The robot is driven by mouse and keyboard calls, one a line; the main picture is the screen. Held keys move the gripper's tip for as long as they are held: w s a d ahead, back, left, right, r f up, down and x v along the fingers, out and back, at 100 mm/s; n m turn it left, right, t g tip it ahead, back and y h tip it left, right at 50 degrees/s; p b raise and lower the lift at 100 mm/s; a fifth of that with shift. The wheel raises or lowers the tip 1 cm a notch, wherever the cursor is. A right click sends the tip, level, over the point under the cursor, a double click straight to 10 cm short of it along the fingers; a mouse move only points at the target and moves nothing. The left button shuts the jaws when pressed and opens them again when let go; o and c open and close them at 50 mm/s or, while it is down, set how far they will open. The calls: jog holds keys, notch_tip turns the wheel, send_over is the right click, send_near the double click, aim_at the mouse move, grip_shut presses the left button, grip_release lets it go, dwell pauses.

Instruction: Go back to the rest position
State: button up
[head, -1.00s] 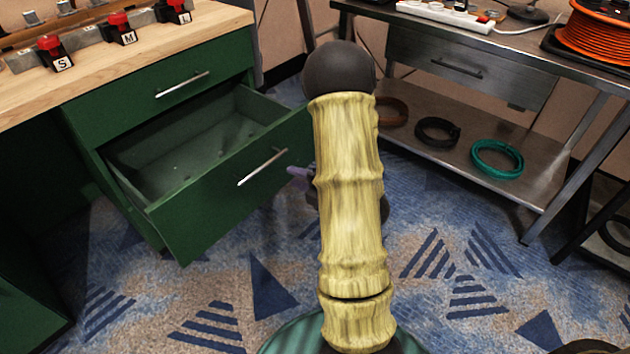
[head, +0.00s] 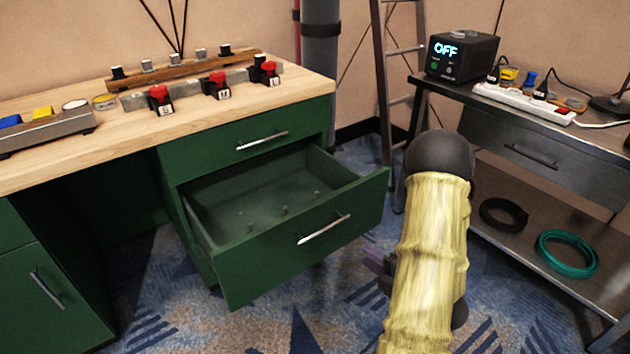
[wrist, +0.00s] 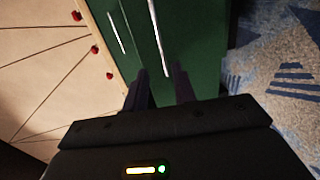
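My gripper (wrist: 159,82) shows in the wrist view with its two dark fingers apart and nothing between them. It is open. Beyond the fingers is the green cabinet front with its bar handles (wrist: 157,30). In the head view my yellow-sleeved arm hides most of the gripper; only a purple bit shows, to the right of the open drawer (head: 290,262). That lower drawer stands pulled out, with a few small pegs or screws on its floor. The drawer above it (head: 250,148) is shut.
A wooden workbench (head: 60,165) with red-topped switches (head: 221,84) is at the left. A steel table (head: 535,151) at the right holds a black box reading OFF (head: 462,56) and a power strip (head: 522,102). A ladder (head: 402,100) stands between. Carpet is clear in front of the drawer.

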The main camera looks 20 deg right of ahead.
jog(key=w+a+r+m+g+h+p, duration=0.2)
jog(key=w+m+g+h, duration=0.2)
jog(key=m, duration=0.2)
jog(key=s+a+r+m+g+p, duration=0.4)
jog(key=s+a+r+m+g, duration=0.45)
jog(key=s+a+m, duration=0.5)
notch_tip(320, 180, up, 38)
jog(key=w+m+p, duration=0.2)
jog(key=p, duration=3.5)
jog(key=shift+f+h, duration=0.2)
jog(key=shift+h, duration=0.2)
jog(key=shift+w+a+f, duration=0.1)
jog(key=shift+a, duration=0.05)
